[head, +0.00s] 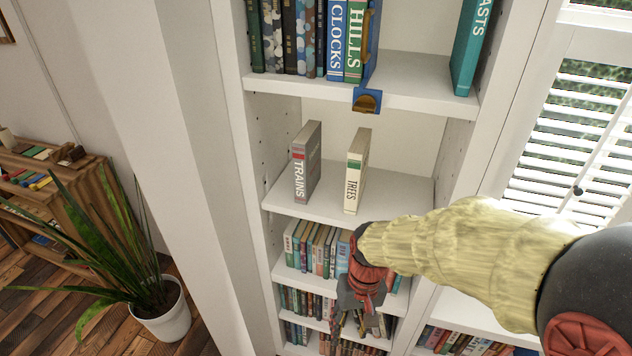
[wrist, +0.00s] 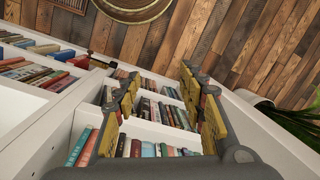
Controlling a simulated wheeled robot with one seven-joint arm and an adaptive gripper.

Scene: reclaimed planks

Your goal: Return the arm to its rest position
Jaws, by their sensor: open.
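My arm (head: 460,240) reaches in from the right in the head view, in front of the white bookcase. My gripper (head: 352,325) points downward in front of the lower shelves. In the wrist view my gripper (wrist: 160,92) shows two yellow-padded fingers spread apart with nothing held between them. Shelved books and the wooden floor show beyond the fingers. Part of the lower book rows is hidden behind my gripper in the head view.
A grey TRAINS book (head: 307,165) and a cream TREES book (head: 356,172) stand apart on the middle shelf (head: 400,190). A blue bookend (head: 366,99) sits at the upper shelf's edge. A potted plant (head: 165,310) stands left; a shuttered window (head: 575,140) is right.

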